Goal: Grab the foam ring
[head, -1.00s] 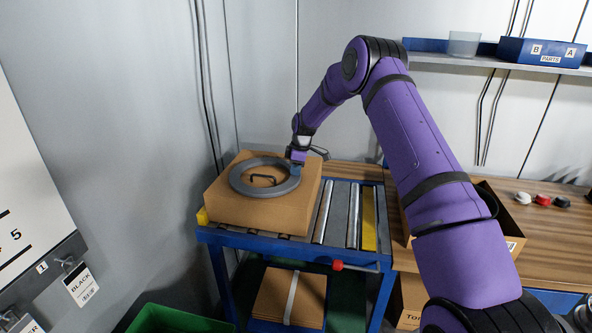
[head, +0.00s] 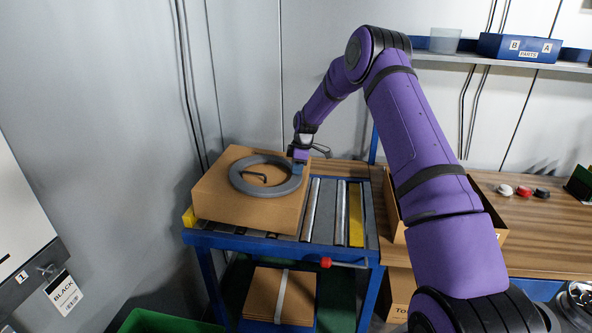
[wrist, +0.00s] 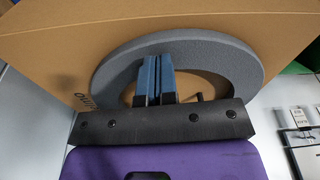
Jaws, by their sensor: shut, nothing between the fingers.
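The grey foam ring (head: 262,192) lies flat on top of a cardboard box (head: 218,197), around a small black handle (head: 256,178). My gripper (head: 299,169) is at the right side of the ring in the head view. In the wrist view, its blue fingers (wrist: 156,78) are together, with nothing seen between them. They overlap the band of the ring (wrist: 222,50) there and hide part of it. I cannot tell whether the fingertips touch the ring.
The box sits on a blue-framed roller conveyor (head: 275,241), with bare rollers to its right. A red knob (head: 325,262) sticks out at the conveyor's front. An open carton (head: 390,205) and wooden worktop (head: 530,240) are at the right. A green bin (head: 165,322) is below.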

